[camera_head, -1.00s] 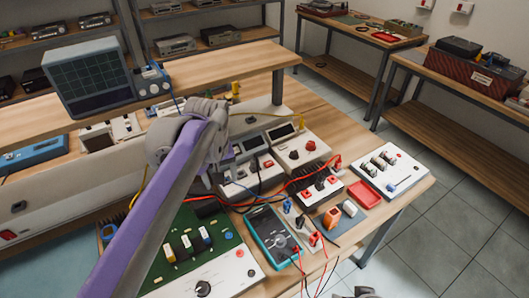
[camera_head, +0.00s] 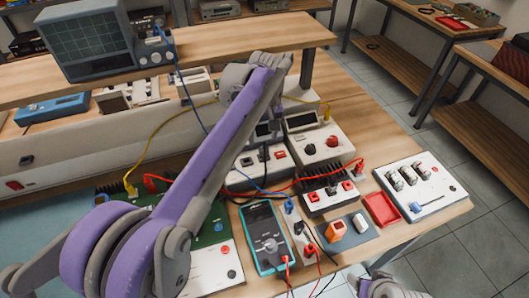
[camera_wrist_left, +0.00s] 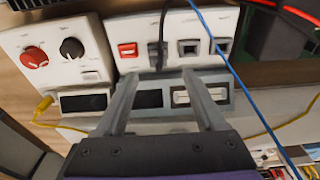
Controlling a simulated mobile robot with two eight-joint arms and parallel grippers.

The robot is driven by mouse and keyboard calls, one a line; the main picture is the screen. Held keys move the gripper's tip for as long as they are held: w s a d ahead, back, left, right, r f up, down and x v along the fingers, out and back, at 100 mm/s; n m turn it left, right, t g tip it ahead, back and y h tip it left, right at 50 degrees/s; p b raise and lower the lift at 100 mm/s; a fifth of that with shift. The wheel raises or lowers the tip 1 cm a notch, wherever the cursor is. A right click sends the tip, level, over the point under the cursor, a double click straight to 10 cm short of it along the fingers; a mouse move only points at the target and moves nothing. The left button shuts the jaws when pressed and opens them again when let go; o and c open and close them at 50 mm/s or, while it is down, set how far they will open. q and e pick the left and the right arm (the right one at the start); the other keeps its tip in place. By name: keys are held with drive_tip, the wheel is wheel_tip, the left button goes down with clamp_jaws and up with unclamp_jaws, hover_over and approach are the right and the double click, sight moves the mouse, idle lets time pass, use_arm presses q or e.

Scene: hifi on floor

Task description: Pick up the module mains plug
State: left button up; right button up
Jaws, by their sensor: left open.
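A black plug with a dark cord (camera_wrist_left: 155,55) stands in the front of a white module (camera_wrist_left: 180,22), between a red switch and grey square sockets; I take it for the module mains plug. In the head view the plug (camera_head: 263,154) shows small, just below my left arm's end. My left gripper (camera_wrist_left: 160,77) is open, and the plug lies just beyond the gap between its fingertips, with nothing held. In the head view my forearm largely hides this gripper. My right gripper (camera_head: 376,286) shows only partly at the bottom edge; its jaws are unclear.
A teal multimeter (camera_head: 266,238), a red tray (camera_head: 381,209), and a pad with orange and white blocks (camera_head: 346,238) crowd the bench front. A blue lead (camera_wrist_left: 226,58) crosses close to the right finger. A raised shelf (camera_head: 225,58) runs behind. Floor is clear at right.

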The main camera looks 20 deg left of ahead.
sight(264, 148)
use_arm(q)
drive_tip(key=shift+w+f+b, duration=0.2)
drive_tip(key=shift+f+b, duration=0.15)
drive_tip(key=shift+f, duration=2.8)
clamp_jaws()
